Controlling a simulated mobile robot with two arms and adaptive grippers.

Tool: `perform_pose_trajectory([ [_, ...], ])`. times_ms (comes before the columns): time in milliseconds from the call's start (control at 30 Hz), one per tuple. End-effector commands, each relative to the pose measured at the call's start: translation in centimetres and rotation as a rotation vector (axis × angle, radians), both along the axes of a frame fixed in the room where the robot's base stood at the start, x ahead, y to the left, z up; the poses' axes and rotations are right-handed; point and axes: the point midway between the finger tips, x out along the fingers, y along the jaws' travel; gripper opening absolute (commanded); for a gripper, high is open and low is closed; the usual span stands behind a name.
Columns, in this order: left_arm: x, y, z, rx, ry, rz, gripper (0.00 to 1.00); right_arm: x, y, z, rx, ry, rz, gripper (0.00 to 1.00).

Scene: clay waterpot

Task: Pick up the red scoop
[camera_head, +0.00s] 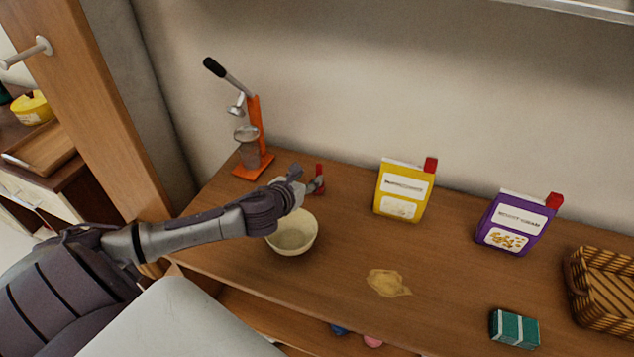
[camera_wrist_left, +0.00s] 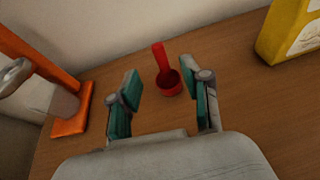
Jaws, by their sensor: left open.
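The red scoop (camera_head: 319,174) stands on the wooden counter behind the cream bowl in the head view, partly hidden by my left gripper. In the left wrist view the scoop (camera_wrist_left: 168,76) shows its round cup, with its handle pointing up and away. My left gripper (camera_head: 307,182) is open, and its two teal-padded fingers (camera_wrist_left: 165,95) are spread in the wrist view. The scoop lies just beyond and between the fingertips, nearer the right one. I see no finger closed on it. My right gripper is not in view.
An orange juicer press (camera_head: 257,125) stands left of the scoop. The cream bowl (camera_head: 292,238) sits below my left forearm. A yellow bag (camera_head: 403,190), a purple bag (camera_head: 517,223), a teal box (camera_head: 515,328), a wicker basket (camera_head: 590,290) and a tan powder patch (camera_head: 388,283) are to the right.

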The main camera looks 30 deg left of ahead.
Motion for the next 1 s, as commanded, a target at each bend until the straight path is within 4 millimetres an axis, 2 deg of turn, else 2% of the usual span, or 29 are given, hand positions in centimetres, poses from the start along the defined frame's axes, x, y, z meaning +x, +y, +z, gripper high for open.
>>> perform_pose_trajectory([
  [267, 2.3, 0.3, 0.1, -0.002, -0.001, 0.001, 0.48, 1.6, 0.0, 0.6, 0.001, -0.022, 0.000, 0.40],
  [400, 4.6, 0.5, 0.3, -0.003, -0.002, 0.000, 0.48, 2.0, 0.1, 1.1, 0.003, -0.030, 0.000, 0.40],
  [533, 6.2, 0.8, -0.8, -0.002, 0.000, 0.001, 0.48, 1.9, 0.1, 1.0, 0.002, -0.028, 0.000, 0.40],
  [667, 6.9, 0.9, -1.1, 0.000, 0.000, -0.001, 0.48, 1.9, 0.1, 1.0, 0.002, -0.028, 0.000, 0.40],
  [867, 6.9, 0.9, -1.2, 0.000, 0.001, -0.002, 0.48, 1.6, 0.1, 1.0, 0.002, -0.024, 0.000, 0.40],
  [1000, 6.9, 0.9, -1.2, 0.000, 0.001, -0.001, 0.26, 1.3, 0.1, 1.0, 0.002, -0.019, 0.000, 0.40],
])
